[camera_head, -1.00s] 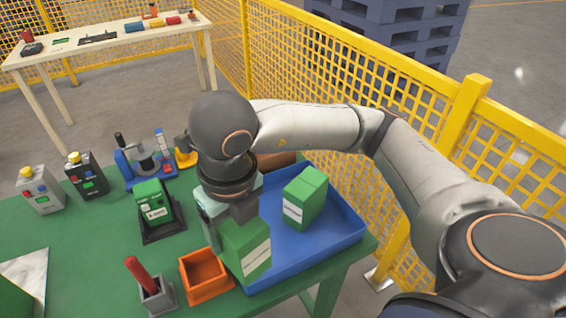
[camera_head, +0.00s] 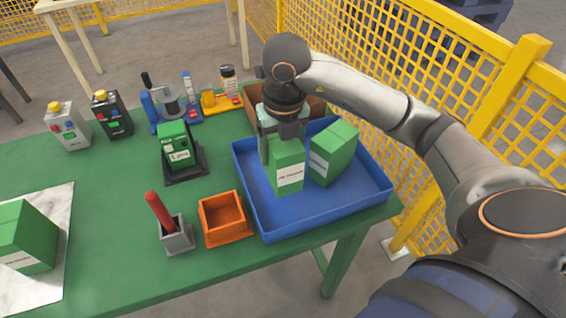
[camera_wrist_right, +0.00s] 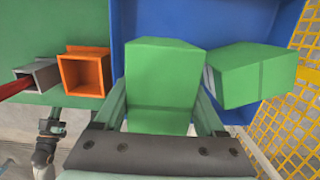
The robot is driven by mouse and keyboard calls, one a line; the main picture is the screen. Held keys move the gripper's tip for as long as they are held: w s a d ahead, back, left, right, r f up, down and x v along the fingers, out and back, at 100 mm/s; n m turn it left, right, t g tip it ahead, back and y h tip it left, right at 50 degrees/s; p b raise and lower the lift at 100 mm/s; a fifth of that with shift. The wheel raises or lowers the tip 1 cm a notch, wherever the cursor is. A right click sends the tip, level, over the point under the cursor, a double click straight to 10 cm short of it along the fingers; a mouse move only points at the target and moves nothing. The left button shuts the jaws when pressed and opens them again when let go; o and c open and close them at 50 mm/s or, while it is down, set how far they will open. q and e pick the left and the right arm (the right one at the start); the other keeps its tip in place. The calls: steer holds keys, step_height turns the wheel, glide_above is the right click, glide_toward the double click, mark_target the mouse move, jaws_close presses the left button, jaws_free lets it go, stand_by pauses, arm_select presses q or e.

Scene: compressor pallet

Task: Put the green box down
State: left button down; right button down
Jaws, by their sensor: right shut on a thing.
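The green box (camera_head: 287,168) with a white label is between the fingers of my right gripper (camera_head: 284,143), shut on it from above. It is upright inside the blue tray (camera_head: 320,207), left of a second green box (camera_head: 334,153). Whether its base touches the tray floor cannot be told. In the right wrist view the held box (camera_wrist_right: 163,80) fills the space between the fingers, and the second box (camera_wrist_right: 250,76) is close on its right. A small dark arm end, perhaps my left gripper (camera_wrist_right: 47,130), shows at lower left there; its jaws are unclear.
An orange bin (camera_head: 226,218) and a grey holder (camera_head: 177,237) with a red handle stand left of the tray. A brown box (camera_head: 262,98) is behind it. Another green box (camera_head: 27,238) stands on a pale plate at far left. Yellow mesh fencing (camera_head: 440,110) runs along the right.

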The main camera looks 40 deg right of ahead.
steer(key=shift+w+d+f, duration=0.3)
steer(key=shift+f, duration=0.2)
steer(key=shift+w+d+f, duration=0.15)
steer(key=shift+f, duration=0.15)
step_height(320, 180, down, 3)
steer(key=shift+w+d+f, duration=0.1)
steer(key=shift+d, duration=0.05)
steer(key=shift+f, duration=0.2)
jaws_free()
